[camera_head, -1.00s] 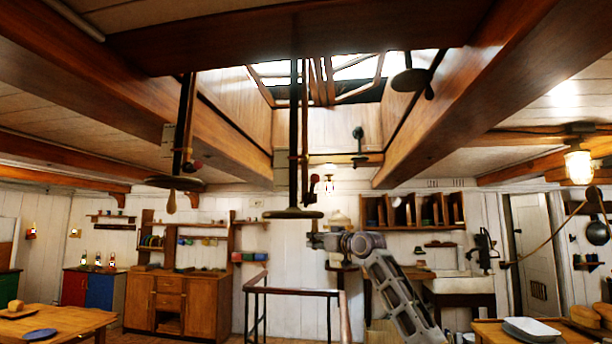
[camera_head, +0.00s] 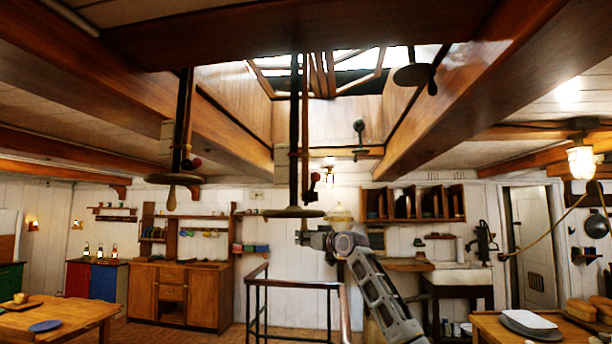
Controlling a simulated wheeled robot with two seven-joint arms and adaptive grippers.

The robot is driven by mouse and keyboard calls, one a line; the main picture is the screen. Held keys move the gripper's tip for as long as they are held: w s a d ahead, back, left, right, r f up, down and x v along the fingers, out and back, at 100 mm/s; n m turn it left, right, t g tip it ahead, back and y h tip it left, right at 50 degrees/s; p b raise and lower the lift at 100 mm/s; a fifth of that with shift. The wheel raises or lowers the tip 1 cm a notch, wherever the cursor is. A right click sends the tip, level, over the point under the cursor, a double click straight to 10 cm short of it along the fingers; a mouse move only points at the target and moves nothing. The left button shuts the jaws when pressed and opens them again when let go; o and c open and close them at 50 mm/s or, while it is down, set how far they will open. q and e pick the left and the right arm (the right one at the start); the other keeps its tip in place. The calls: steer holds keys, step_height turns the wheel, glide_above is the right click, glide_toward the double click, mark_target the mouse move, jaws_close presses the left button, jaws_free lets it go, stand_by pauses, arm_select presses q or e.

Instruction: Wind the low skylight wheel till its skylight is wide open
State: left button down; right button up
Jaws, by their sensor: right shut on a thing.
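The lowest skylight wheel (camera_head: 293,213) is a flat dark disc seen nearly edge-on, at the bottom of a dark vertical shaft (camera_head: 294,130) in the middle of the head view. My right gripper (camera_head: 303,236) is just below the wheel's right part, shut on its handle (camera_head: 304,225), which is mostly hidden by the fingers. Above, framed skylight panes (camera_head: 325,75) stand tilted in the roof opening, with bright sky around them. The beam hides part of them, so I cannot tell how wide they are open. My left gripper is not in view.
Other wheels hang at left (camera_head: 174,179), higher at right (camera_head: 412,75) and on the far wall of the shaft (camera_head: 359,127). A railing (camera_head: 290,287) stands below my gripper. Tables stand at lower left (camera_head: 70,318) and lower right (camera_head: 487,327). Heavy beams cross overhead.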

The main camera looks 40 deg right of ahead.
steer(key=w+a+f, duration=0.1)
steer(key=w+a, duration=0.3)
steer(key=shift+w, duration=0.2)
steer(key=shift+a, duration=0.1)
steer(key=a, duration=0.5)
steer(key=shift+w+a+r, duration=0.15)
steer(key=shift+w+a, duration=0.05)
steer(key=shift+r, duration=0.1)
